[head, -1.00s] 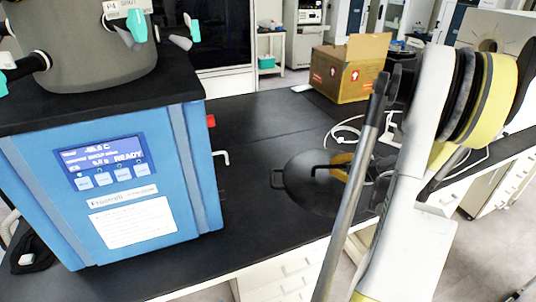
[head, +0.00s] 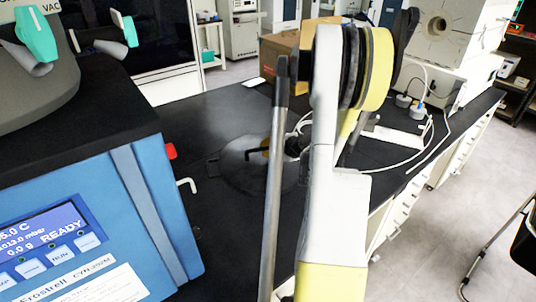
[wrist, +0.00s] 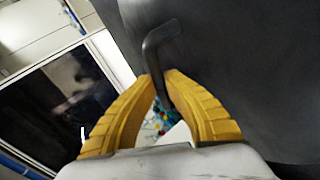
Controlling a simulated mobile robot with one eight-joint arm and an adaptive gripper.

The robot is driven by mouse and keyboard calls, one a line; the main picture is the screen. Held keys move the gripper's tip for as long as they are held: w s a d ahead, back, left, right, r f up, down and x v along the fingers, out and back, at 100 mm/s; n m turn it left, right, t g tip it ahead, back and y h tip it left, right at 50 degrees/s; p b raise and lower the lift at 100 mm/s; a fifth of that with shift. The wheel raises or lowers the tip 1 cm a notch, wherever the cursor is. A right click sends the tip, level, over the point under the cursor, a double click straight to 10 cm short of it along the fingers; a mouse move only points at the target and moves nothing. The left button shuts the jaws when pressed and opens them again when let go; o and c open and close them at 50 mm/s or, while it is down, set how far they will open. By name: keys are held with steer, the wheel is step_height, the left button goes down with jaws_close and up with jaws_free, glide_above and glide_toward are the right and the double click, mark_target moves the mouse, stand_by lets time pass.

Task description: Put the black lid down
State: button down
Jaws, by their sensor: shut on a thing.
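The black lid (head: 235,180) is a round dark disc with bent handles, low over the black bench top in the head view. In the wrist view its dark face (wrist: 245,70) fills the right side, and its black handle (wrist: 155,45) runs between my yellow fingers. My gripper (wrist: 160,80) is shut on that handle. In the head view my arm hides the lid's right part and most of my gripper; a bit of yellow finger shows. I cannot tell whether the lid touches the bench.
The blue freeze dryer (head: 90,235) stands at the left, its display reading READY. A cardboard box (head: 285,60) stands behind my arm. White cables (head: 425,125) and small grey-topped items lie at the right. Dark bench top (head: 215,120) is clear between dryer and box.

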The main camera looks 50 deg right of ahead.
mark_target(259, 161)
steer(key=w+f, duration=0.1)
steer(key=w, duration=0.1)
steer(key=w+a+f+b, duration=0.1)
steer(key=w+f, duration=0.1)
steer(key=w, duration=0.1)
steer(key=w+f+b, duration=0.1)
steer(key=w, duration=0.1)
steer(key=shift+w+a+f, duration=0.15)
steer(key=shift+a+f, duration=0.05)
steer(key=shift+a, duration=0.05)
step_height(259, 161, down, 4)
steer(key=shift+f+b, duration=0.1)
steer(key=shift+b, duration=1)
steer(key=c, duration=1.8)
jaws_free()
steer(key=shift+o, duration=1)
steer(key=shift+s+r, duration=0.2)
steer(key=shift+r, duration=0.05)
steer(key=p+v, duration=0.3)
steer(key=v, duration=0.8)
steer(key=shift+s+a+r+p, duration=0.1)
steer(key=shift+s+a+p, duration=0.05)
steer(key=shift+s+p, duration=0.2)
